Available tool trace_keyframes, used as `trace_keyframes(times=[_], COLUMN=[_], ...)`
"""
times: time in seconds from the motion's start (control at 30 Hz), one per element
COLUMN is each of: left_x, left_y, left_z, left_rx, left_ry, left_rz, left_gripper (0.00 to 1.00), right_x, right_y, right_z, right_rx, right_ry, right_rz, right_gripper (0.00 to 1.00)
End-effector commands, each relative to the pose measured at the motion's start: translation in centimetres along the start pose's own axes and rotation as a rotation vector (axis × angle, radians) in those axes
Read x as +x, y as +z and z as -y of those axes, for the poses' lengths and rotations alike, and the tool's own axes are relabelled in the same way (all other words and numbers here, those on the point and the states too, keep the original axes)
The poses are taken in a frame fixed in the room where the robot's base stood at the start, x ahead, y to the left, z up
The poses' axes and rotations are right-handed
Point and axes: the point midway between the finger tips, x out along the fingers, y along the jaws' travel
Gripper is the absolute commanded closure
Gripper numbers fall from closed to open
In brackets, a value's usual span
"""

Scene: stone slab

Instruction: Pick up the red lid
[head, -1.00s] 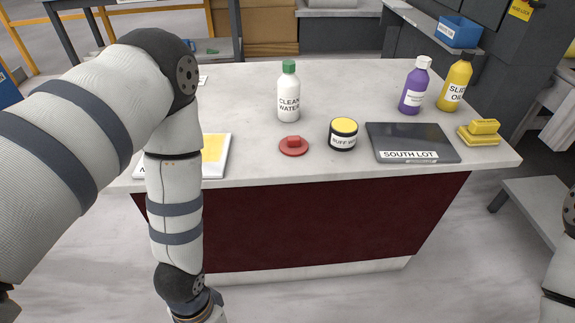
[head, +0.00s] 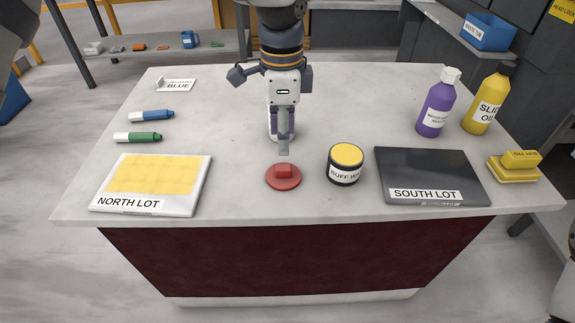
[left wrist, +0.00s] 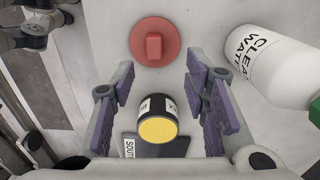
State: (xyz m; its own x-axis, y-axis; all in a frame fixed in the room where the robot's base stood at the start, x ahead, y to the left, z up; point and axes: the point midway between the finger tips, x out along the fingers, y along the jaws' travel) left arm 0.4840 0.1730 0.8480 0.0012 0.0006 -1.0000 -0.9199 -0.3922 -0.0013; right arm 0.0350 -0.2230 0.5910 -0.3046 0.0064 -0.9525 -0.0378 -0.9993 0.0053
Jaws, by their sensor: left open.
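The red lid (head: 284,178) is a round disc with a raised block-shaped grip, lying flat near the front middle of the slab-topped table. It also shows in the left wrist view (left wrist: 155,45), at the top centre, just beyond the fingertips. My left gripper (head: 283,148) points down above and slightly behind the lid, apart from it as far as I can see. In the left wrist view its purple-padded fingers (left wrist: 161,75) are spread apart with nothing held between them.
A buff wax jar (head: 345,165) stands close right of the lid. The clean water bottle (left wrist: 270,65) stands behind it, mostly hidden by my gripper in the head view. The North Lot tray (head: 190,207) is left; the dark South Lot slab (head: 440,170) is right.

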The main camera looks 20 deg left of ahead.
Motion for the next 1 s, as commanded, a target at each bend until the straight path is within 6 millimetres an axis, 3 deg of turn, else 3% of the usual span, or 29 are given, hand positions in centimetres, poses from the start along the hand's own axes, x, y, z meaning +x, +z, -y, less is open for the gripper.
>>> trace_keyframes(times=[0.4, 0.7, 0.9, 1.0], left_x=[7.0, 7.8, 7.8, 7.8], left_y=[0.0, 0.0, 0.0, 0.0], left_z=[-0.8, -0.8, -0.8, -0.8], left_rx=[-0.002, -0.002, -0.002, -0.002], left_ry=[0.001, -0.003, -0.002, -0.002], left_rz=[0.001, -0.002, -0.001, -0.001], left_gripper=[0.58, 0.58, 1.0, 1.0], right_x=[0.1, 0.2, 0.2, 0.2], right_y=[0.0, 0.0, 0.0, 0.0], right_z=[0.0, 0.0, 0.0, 0.0], right_rx=[0.0, 0.0, 0.0, 0.0], right_ry=[0.0, 0.0, 0.0, 0.0], right_rz=[0.002, 0.003, 0.003, 0.003], right_gripper=[0.0, 0.0, 0.0, 0.0])
